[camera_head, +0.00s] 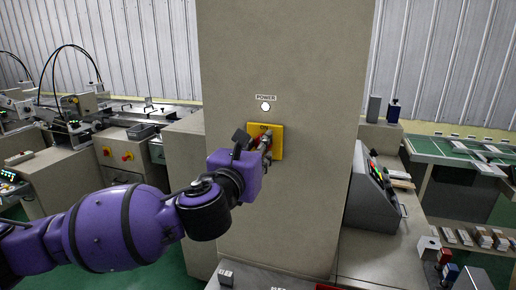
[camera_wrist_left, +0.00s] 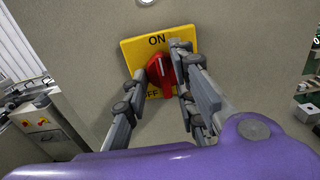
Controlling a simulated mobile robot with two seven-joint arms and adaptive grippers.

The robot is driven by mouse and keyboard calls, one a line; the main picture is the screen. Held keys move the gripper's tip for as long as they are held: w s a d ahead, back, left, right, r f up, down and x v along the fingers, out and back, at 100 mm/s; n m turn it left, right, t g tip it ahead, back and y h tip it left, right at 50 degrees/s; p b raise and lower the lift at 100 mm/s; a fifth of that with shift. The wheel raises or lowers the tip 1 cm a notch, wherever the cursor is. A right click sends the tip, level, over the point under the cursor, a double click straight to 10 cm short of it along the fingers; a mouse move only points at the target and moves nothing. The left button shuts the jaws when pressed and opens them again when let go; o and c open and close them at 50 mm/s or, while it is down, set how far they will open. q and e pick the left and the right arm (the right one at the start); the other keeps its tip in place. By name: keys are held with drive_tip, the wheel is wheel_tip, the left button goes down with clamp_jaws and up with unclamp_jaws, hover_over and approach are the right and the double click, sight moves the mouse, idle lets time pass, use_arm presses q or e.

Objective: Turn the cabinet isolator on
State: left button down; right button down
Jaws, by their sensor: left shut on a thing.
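The cabinet isolator is a yellow square plate (camera_head: 278,140) with a red rotary knob (camera_wrist_left: 160,72) on the front of the tall grey-beige cabinet (camera_head: 280,210). In the left wrist view the plate (camera_wrist_left: 128,48) reads ON at the top and OFF at the bottom, partly covered. My left gripper (camera_head: 264,143) is at the plate, its fingers on either side of the red knob and shut on it, as the left wrist view also shows (camera_wrist_left: 158,67). The knob looks roughly upright with a slight tilt; the fingers partly hide it. My right gripper is not in view.
A POWER label (camera_head: 265,97) and a pale round lamp (camera_head: 265,106) sit above the isolator. A sloped control panel (camera_head: 375,193) with lit buttons stands right of the cabinet. Machines with red knobs (camera_head: 127,156) stand at the left. The cabinet face around the plate is clear.

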use_arm(q)
drive_tip(key=shift+w+a+f, duration=0.1)
drive_tip(key=shift+a+f, duration=0.1)
drive_tip(key=shift+f, duration=0.1)
drive_tip(key=c, duration=1.5)
unclamp_jaws()
drive_tip(key=shift+a, duration=0.15)
drive_tip(key=shift+c, duration=0.2)
drive_tip(key=shift+r, duration=0.1)
drive_tip(key=v, duration=0.7)
drive_tip(key=shift+s, duration=0.25)
